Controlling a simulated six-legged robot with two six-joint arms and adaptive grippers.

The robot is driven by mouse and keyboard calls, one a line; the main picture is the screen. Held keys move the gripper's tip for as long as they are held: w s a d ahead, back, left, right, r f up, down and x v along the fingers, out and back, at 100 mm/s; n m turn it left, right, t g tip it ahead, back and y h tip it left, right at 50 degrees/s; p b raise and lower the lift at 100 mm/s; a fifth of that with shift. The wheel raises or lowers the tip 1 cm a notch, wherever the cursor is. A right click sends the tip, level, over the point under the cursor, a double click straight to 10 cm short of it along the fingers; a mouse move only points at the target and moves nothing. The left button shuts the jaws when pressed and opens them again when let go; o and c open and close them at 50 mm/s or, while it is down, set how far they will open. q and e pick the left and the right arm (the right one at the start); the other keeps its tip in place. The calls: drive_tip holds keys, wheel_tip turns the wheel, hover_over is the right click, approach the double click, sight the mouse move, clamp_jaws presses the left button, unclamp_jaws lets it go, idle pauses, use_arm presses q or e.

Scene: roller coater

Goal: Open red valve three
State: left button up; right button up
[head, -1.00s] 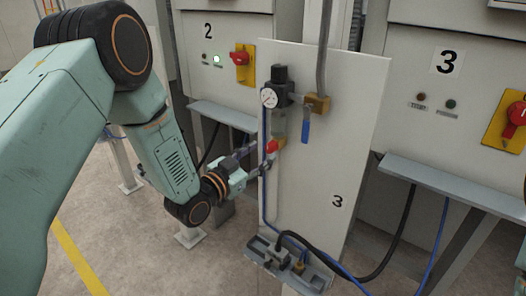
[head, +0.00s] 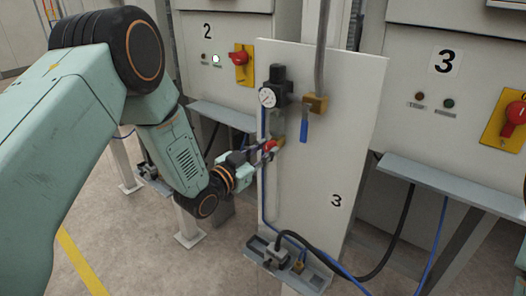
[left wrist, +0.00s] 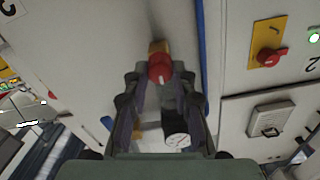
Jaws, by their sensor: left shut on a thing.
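The red valve (head: 270,145) is a small red knob on a brass fitting, low on the left part of the white panel marked 3 (head: 336,201). My left gripper (head: 262,150) reaches it from the left and its fingers are closed around the knob. In the left wrist view the red knob (left wrist: 160,70) sits between the two fingertips (left wrist: 155,80), with the brass fitting (left wrist: 158,47) behind it. My right gripper is in neither view.
A pressure gauge (head: 268,97) and a blue-handled valve (head: 304,125) are above on the same panel. Red rotary switches on yellow plates sit on cabinet 2 (head: 238,58) and cabinet 3 (head: 515,112).

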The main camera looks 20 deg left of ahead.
use_arm(q)
clamp_jaws()
drive_tip(key=shift+n, duration=0.3)
drive_tip(key=n, duration=0.3)
drive_tip(key=shift+n, duration=0.4)
drive_tip(key=n, duration=0.4)
drive_tip(key=shift+n, duration=0.3)
drive_tip(key=n, duration=0.4)
drive_tip(key=shift+a+f+b, duration=0.1)
drive_tip(key=shift+b, duration=0.3)
drive_tip(key=shift+n, duration=2.4)
drive_tip(key=shift+f, duration=0.1)
drive_tip(key=o, duration=0.9)
unclamp_jaws()
drive_tip(key=shift+c, duration=0.2)
